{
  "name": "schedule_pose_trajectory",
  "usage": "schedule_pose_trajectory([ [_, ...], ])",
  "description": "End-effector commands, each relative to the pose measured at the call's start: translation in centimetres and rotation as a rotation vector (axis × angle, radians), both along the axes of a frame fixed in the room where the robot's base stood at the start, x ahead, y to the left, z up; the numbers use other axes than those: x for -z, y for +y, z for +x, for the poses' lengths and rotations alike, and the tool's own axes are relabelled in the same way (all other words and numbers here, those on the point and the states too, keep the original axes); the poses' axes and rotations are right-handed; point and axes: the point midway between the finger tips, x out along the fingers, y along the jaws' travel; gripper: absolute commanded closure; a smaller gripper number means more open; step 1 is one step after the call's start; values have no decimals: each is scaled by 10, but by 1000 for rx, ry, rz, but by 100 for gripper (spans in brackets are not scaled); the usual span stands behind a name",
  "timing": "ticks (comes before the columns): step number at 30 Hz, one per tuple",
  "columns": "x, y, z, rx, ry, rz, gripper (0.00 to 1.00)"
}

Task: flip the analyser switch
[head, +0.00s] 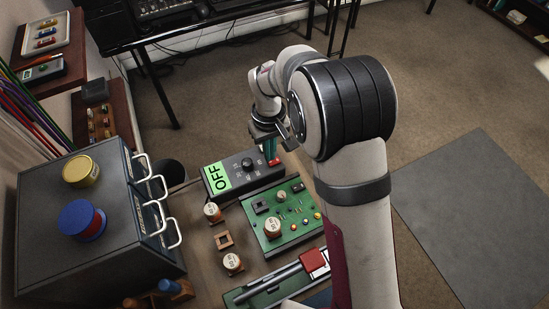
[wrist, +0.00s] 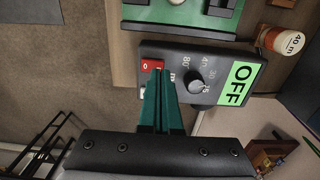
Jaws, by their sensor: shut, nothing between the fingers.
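The analyser (head: 240,175) is a dark box on the bench with a green panel (head: 216,178) reading OFF. It also shows in the wrist view (wrist: 221,67), with a black knob (wrist: 195,84) and the OFF panel (wrist: 237,83). Its red switch (wrist: 152,65) is at the end away from the panel. My gripper (wrist: 158,74) has green fingers shut together with nothing between them. The fingertips are right at the red switch and hide part of it; I cannot tell whether they touch. In the head view my gripper (head: 271,160) is over that end of the analyser.
A green circuit board (head: 284,216) lies close in front of the analyser. Several labelled round parts, including one at the left (head: 212,212), stand on the bench. A grey drawer cabinet (head: 100,228) with protruding handles stands left. A red-ended tool (head: 314,260) lies at the front.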

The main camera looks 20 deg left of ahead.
Motion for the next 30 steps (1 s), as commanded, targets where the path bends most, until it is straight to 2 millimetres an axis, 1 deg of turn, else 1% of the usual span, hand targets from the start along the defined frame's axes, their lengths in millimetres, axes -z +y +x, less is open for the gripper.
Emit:
schedule_pose_trajectory([
  [15,0,0,0,0,0,0,100],
  [30,8,0,0,0,0,0,100],
])
